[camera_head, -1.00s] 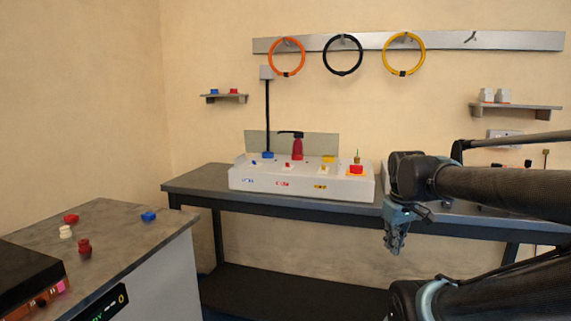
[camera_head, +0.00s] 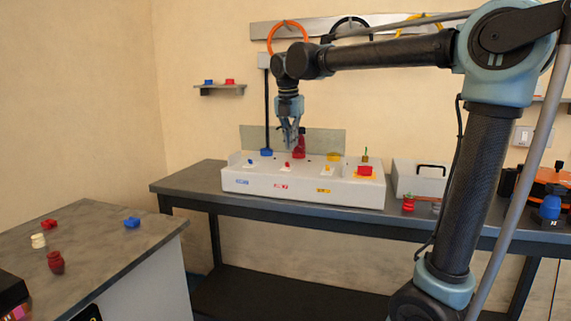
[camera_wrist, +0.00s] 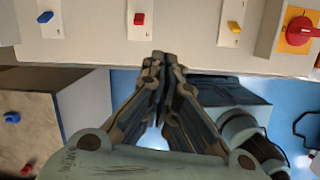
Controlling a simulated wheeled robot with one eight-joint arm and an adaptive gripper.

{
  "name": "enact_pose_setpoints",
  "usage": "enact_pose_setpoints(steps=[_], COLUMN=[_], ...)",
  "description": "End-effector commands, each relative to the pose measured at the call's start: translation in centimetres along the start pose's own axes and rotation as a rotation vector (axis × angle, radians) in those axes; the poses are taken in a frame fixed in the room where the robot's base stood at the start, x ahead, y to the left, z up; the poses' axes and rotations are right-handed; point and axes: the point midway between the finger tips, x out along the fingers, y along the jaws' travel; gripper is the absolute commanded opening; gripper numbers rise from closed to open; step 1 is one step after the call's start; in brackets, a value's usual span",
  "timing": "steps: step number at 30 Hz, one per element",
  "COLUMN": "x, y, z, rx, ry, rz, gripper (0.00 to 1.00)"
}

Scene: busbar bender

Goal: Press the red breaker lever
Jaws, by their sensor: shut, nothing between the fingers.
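The small red breaker lever (camera_head: 287,165) sits on a white plate on top of the long white box, between a blue lever (camera_head: 250,162) and a yellow lever (camera_head: 327,168). In the wrist view the red lever (camera_wrist: 139,18) is near the top edge, beyond and slightly left of my fingertips. My gripper (camera_head: 292,147) points down in the head view, above the red lever and apart from it. In the wrist view my gripper (camera_wrist: 161,60) is shut and empty, its tips together.
The white box (camera_head: 300,190) stands on a dark bench (camera_head: 195,180). A red knob on an orange plate (camera_head: 365,172) is at its right end. A taller red bender part (camera_head: 300,150) stands behind my fingers. A side table (camera_head: 90,245) with small parts is at left.

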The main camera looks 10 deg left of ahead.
Motion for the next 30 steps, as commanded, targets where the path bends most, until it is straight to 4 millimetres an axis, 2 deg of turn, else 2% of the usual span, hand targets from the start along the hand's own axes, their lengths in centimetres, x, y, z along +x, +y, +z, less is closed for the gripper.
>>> enact_pose_setpoints(steps=[1,6,19,23,30], x=[-0.4,-1.0,-0.7,0.4,4.3], y=[1.4,3.3,3.7,3.7,3.7], z=[-0.4,-0.9,-1.2,-1.2,-1.2], rx=[-0.06,-0.165,-0.178,-0.178,-0.177], ry=[-0.002,-0.005,-0.005,-0.005,-0.005], rz=[0.001,0.002,0.003,0.003,0.003], gripper=[0.0,0.0,0.0,0.0,0.0])
